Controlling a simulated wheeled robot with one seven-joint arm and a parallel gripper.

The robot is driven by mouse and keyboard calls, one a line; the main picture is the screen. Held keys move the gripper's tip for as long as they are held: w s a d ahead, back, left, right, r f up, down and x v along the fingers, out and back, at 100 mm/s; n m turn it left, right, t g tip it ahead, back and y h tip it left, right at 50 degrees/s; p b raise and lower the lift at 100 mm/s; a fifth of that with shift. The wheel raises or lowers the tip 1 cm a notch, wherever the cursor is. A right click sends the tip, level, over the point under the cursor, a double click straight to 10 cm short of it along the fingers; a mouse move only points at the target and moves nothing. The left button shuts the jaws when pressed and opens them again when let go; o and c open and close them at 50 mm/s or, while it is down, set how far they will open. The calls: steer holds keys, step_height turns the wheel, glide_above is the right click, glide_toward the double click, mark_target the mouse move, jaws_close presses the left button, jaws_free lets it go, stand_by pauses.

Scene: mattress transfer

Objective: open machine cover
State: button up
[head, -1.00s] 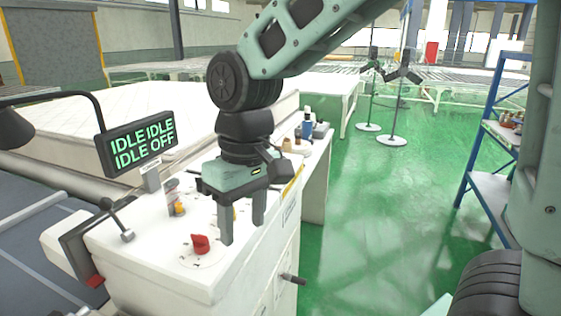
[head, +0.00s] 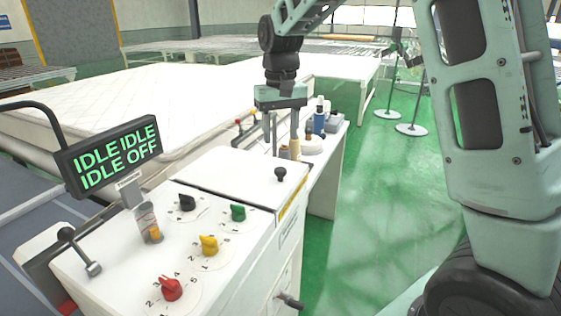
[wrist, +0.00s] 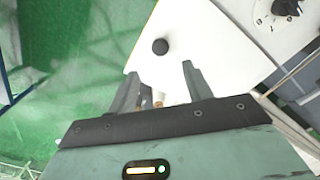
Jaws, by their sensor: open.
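The machine cover (head: 225,178) is a white flat lid on the far part of the white machine top, with a black round knob (head: 280,174) near its right side. The cover lies closed. In the wrist view the cover (wrist: 195,40) and its knob (wrist: 160,46) lie beyond my fingertips. My gripper (head: 284,145) is open and empty, pointing down in the head view, above and apart from the knob. It also shows in the wrist view (wrist: 160,75), with the knob between the lines of its fingers but not gripped.
Red (head: 170,289), yellow (head: 209,245), green (head: 238,212) and black dials stand on the near machine top. A display (head: 115,153) reads IDLE and OFF. Bottles (head: 319,118) stand on a side table behind the gripper. A mattress (head: 130,105) lies behind the machine.

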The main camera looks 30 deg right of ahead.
mark_target(281, 169)
step_height(281, 169, down, 10)
steer(key=shift+r+p, duration=0.25)
steer(key=shift+p, duration=0.55)
